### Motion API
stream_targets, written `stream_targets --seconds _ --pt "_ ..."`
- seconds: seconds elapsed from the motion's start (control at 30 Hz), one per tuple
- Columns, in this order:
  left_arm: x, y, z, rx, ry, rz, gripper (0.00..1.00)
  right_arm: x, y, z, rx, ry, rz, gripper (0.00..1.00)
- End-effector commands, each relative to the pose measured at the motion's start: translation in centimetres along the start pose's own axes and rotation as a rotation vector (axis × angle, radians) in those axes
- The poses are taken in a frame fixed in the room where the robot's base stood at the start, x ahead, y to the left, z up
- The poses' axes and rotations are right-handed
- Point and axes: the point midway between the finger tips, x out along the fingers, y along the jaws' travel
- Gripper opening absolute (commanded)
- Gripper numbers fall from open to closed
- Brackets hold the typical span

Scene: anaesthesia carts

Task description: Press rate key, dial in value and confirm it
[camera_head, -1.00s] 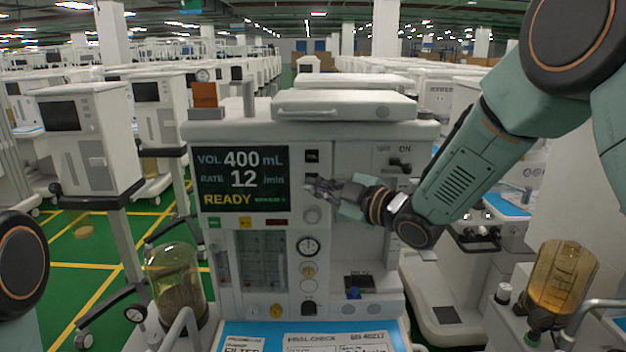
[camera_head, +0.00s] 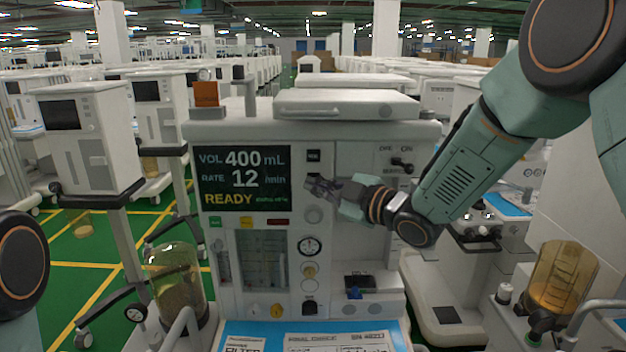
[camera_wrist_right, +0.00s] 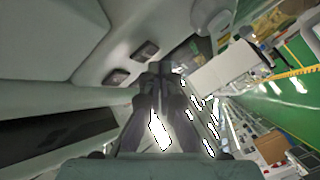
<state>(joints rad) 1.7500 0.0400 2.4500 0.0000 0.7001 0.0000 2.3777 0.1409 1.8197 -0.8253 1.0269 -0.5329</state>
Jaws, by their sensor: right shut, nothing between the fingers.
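The anaesthesia cart's screen (camera_head: 244,180) reads VOL 400 mL, RATE 12 /min and READY in yellow; the small text beside READY is too small to read. Right of the screen is a dark key (camera_head: 313,155). A pale round dial (camera_head: 313,214) sits below it. My right gripper (camera_head: 308,186) is shut and empty, in front of the panel between that key and the dial, hiding what lies behind it. In the right wrist view two dark keys (camera_wrist_right: 145,50) (camera_wrist_right: 117,77) show near the closed fingertips (camera_wrist_right: 160,68). I cannot tell whether they touch the panel. My left gripper is out of view.
Below the screen are small coloured buttons (camera_head: 246,222), a round gauge (camera_head: 309,246) and flow tubes (camera_head: 262,258). Amber canisters stand left (camera_head: 174,277) and right (camera_head: 560,278). A blue tray with papers (camera_head: 226,328) is in front. Other carts (camera_head: 85,140) crowd around.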

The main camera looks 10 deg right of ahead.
Motion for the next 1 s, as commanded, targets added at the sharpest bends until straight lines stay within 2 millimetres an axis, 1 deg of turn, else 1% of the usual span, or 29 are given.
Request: stream_targets --seconds 0.17,1.0 --pt "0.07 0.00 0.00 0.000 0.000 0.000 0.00 0.37 0.33 0.36 0.000 0.000 0.001 0.00" --pt "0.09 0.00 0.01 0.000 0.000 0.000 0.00 0.72 0.55 0.61 0.000 0.000 0.000 0.00"
